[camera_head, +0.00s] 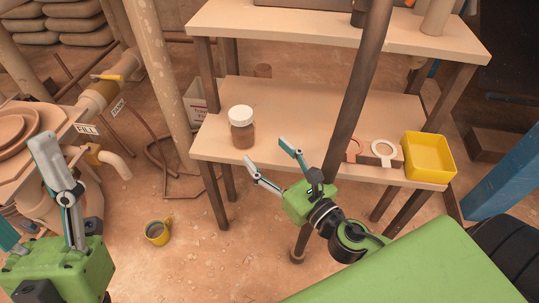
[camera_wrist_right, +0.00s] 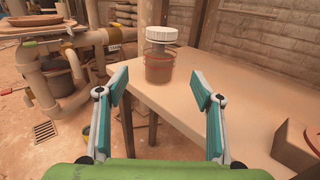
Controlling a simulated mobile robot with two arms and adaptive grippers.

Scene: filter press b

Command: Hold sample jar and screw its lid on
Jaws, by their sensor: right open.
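The sample jar (camera_head: 242,134) stands upright on the lower shelf of the wooden table, near its left end. It is brownish and see-through, and the white lid (camera_head: 240,113) sits on top; I cannot tell how tightly. In the right wrist view the jar (camera_wrist_right: 160,66) and lid (camera_wrist_right: 161,33) are ahead, beyond the fingertips and between them. My right gripper (camera_head: 271,166) is open and empty, in front of the shelf edge and apart from the jar. My left gripper (camera_head: 25,195) is at the lower left, far from the jar, partly cut off by the frame edge, its fingers apart.
A yellow bin (camera_head: 429,157) and a white ring (camera_head: 384,150) are at the shelf's right end. A dark post (camera_head: 357,85) crosses in front of the shelf. The upper shelf (camera_head: 300,24) overhangs behind. A yellow mug (camera_head: 157,232) is on the floor. Pipes (camera_head: 105,95) stand at left.

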